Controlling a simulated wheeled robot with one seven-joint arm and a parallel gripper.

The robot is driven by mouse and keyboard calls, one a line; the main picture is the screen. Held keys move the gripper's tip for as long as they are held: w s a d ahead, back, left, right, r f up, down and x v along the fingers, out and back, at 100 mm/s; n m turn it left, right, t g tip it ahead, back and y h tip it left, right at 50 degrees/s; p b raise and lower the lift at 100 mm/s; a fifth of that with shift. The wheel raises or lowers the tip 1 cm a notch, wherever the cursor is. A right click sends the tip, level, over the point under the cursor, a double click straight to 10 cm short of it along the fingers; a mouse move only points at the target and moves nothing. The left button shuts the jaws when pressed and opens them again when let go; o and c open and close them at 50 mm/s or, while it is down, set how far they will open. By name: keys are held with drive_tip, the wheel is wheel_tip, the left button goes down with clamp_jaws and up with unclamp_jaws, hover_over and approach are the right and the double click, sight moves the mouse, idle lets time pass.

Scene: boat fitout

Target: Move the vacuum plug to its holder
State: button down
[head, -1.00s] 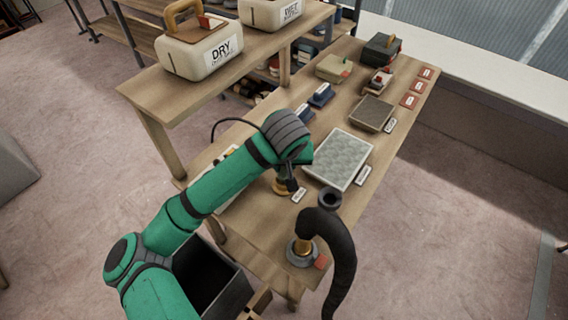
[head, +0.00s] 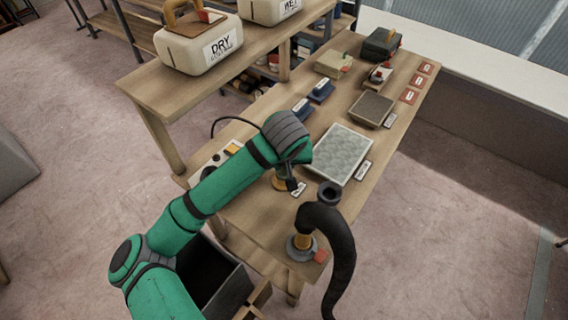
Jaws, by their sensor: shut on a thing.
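My gripper (head: 286,181) is low over the near part of the workbench, below the dark wrist of my green arm. It is shut on a small brass-coloured thing (head: 279,183), which seems to be the vacuum plug. My wrist and fingers hide most of it, and I cannot tell whether it touches the bench. A dark round ring (head: 330,194), perhaps the holder, stands on the bench to the right of my gripper. I cannot make out any label on it.
A black hose (head: 338,245) with a brass cuff rises from a grey round base (head: 299,250) at the bench's near end. A grey textured panel (head: 340,152) lies beyond my gripper. A raised shelf (head: 150,92) carries white containers. Bare wood (head: 252,222) lies nearer.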

drive_tip(key=c, duration=1.5)
unclamp_jaws()
drive_tip(key=shift+o, duration=0.2)
drive_tip(key=v, duration=1)
drive_tip(key=shift+r, duration=0.35)
drive_tip(key=shift+s, duration=0.2)
